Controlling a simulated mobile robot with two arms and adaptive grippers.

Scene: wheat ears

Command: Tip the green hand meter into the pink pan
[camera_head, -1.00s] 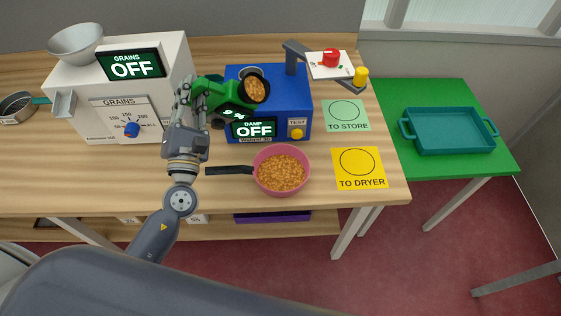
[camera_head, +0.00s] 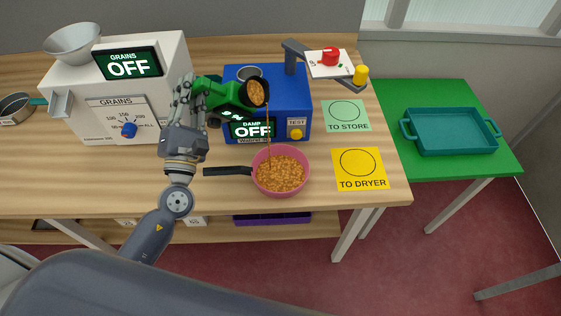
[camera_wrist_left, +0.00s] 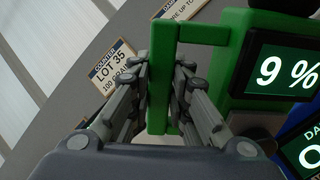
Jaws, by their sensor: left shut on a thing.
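My left gripper (camera_head: 186,102) is shut on the handle of the green hand meter (camera_head: 222,93). In the left wrist view the fingers close on the green handle (camera_wrist_left: 162,78), and the meter's display reads 9 %. The meter is held above the table, tilted, with its dark round mouth toward the right and front. Grain shows in the mouth, and a thin stream of grain falls from it into the pink pan (camera_head: 308,180). The pan sits on the table below, holding a layer of grain, its black handle pointing left. My right gripper is not in view.
A blue damp tester (camera_head: 295,95) reading OFF stands behind the pan. A white grain counter (camera_head: 75,110) reading OFF stands left. Green TO STORE (camera_head: 346,117) and yellow TO DRYER (camera_head: 373,160) cards lie right. A teal tray (camera_head: 455,135) lies on the green side table.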

